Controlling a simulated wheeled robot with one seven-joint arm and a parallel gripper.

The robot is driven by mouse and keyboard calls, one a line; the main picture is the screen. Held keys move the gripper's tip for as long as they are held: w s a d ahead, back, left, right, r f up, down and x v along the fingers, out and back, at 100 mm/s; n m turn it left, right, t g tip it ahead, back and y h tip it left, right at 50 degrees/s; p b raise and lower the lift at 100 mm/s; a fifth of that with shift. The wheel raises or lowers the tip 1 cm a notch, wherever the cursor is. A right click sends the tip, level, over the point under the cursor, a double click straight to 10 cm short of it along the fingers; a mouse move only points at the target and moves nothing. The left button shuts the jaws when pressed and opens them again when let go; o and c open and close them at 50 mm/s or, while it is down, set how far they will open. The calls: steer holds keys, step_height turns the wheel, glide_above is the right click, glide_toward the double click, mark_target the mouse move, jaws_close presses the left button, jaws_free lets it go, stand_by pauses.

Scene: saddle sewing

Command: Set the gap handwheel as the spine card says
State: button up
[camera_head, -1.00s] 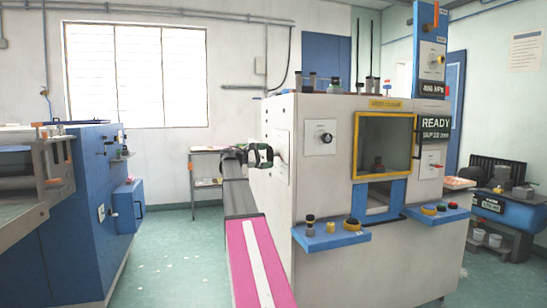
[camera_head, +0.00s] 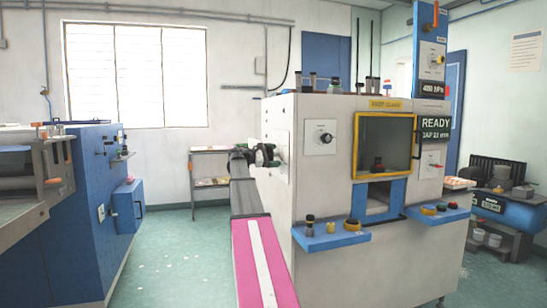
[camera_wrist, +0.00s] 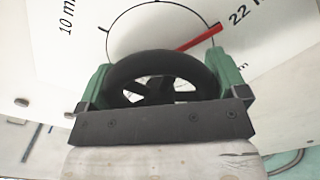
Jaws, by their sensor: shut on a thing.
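The gap handwheel (camera_wrist: 160,65) is a black spoked wheel on the white left side of the machine. A dial behind it is marked 10 m and 22 m, the rest cut off or covered. A red pointer (camera_wrist: 200,38) reaches to the 22 mark. My gripper (camera_wrist: 162,80) has green fingers on either side of the wheel and is shut on it. In the head view my gripper (camera_head: 268,155) is small at the machine's left side. The machine's display (camera_head: 436,130) shows READY above a small gap line, which seems to read 22 mm. I cannot make out a spine card.
The white machine (camera_head: 335,270) has front shelves with buttons and a yellow-framed window (camera_head: 385,142). A blue cabinet (camera_head: 85,215) stands at the left. The green floor (camera_head: 165,255) between them is clear apart from small scraps.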

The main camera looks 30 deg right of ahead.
steer(key=shift+m, duration=0.3)
steer(key=m, duration=0.4)
steer(key=shift+m, duration=0.3)
steer(key=m, duration=0.5)
steer(key=shift+m, duration=0.3)
steer(key=o, duration=0.6)
steer(key=shift+a, duration=0.1)
